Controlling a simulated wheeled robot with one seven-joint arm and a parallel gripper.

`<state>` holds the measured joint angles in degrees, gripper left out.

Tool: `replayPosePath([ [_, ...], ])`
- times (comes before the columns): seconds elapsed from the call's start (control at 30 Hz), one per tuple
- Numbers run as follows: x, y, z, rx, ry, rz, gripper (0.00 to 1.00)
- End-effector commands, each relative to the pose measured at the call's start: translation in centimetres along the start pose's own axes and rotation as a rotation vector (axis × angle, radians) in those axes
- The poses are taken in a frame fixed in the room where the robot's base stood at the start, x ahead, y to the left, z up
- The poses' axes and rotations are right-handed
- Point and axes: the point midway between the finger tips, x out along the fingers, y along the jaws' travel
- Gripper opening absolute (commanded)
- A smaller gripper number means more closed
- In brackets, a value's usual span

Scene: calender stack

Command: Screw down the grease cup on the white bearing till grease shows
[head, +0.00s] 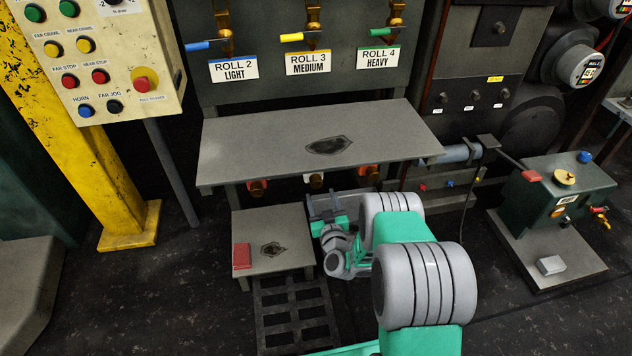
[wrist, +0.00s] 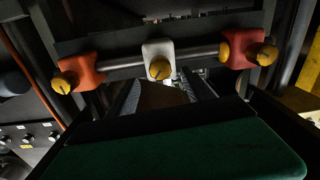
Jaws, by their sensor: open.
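The white bearing (head: 316,181) hangs under the grey shelf, between two orange-red bearings. In the wrist view the white bearing (wrist: 157,49) sits on a steel shaft, with its brass-yellow grease cup (wrist: 160,69) facing the camera. I can make out no grease around the cup. My gripper (head: 323,207) is below and close to the white bearing in the head view. In the wrist view its dark fingers (wrist: 160,84) stand apart, in line with the grease cup. They look empty, and the gap to the cup is hard to judge.
Orange-red bearings with brass cups flank it, one left (wrist: 84,68) and one right (wrist: 241,45). The grey shelf (head: 240,145) overhangs my gripper. A low bench (head: 290,258) with a red block (head: 241,256) stands left of my arm. A green machine (head: 545,205) stands right.

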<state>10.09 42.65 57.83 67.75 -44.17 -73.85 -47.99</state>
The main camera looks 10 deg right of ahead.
Motion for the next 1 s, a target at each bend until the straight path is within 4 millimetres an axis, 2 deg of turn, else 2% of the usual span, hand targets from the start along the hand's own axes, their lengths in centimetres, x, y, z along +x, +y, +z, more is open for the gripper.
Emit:
replayPosePath([
  [0.3, 4.3, -0.2, -0.1, -0.002, 0.001, -0.005, 0.59],
  [0.43, 5.6, -0.3, 0.0, -0.001, -0.001, -0.006, 0.59],
  [0.77, 6.2, -0.2, -0.1, 0.000, 0.000, -0.004, 0.59],
  [1.0, 6.2, -0.2, -0.1, 0.000, 0.000, -0.003, 0.41],
])
